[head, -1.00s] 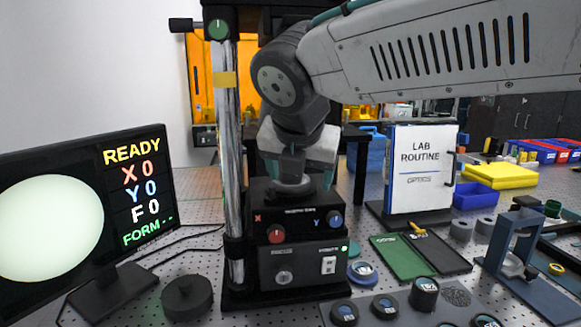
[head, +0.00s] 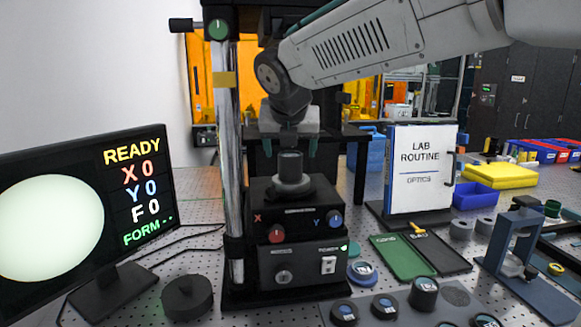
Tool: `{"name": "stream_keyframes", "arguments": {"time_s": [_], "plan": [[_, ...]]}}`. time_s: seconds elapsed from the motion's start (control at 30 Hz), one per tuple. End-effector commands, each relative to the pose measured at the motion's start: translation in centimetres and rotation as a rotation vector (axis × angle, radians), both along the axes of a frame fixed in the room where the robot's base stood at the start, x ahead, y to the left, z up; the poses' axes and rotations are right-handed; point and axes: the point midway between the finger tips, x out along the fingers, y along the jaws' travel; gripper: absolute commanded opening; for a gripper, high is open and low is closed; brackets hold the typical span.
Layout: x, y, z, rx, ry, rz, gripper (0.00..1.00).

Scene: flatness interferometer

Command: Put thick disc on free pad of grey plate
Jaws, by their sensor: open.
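A dark, thick disc (head: 290,166) stands upright on the round stage (head: 292,187) of the black interferometer. My gripper (head: 290,152) is open just above it, one finger on each side, and holds nothing. The grey plate (head: 400,315) lies at the bottom right, cut off by the frame edge. It carries several dark round pieces with bluish tops, and one of them is a taller piece (head: 424,294). A flat dark round pad (head: 456,296) beside that taller piece is bare.
A monitor (head: 130,215) reading READY stands at left, with a black round knob-like piece (head: 187,298) near it. A chrome column (head: 230,150) rises left of the stage. A green-and-black tray (head: 405,262), a LAB ROUTINE board (head: 420,165) and a blue stand (head: 515,250) are at right.

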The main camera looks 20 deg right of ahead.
Motion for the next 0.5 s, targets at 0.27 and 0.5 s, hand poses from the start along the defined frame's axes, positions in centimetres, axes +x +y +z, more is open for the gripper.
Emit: {"name": "stream_keyframes", "arguments": {"time_s": [0.27,0.5], "plan": [[2.2,-1.0,-3.2,-0.001,0.003,-0.002,0.75],[2.7,-1.1,-3.7,0.000,0.001,-0.001,0.75]]}}
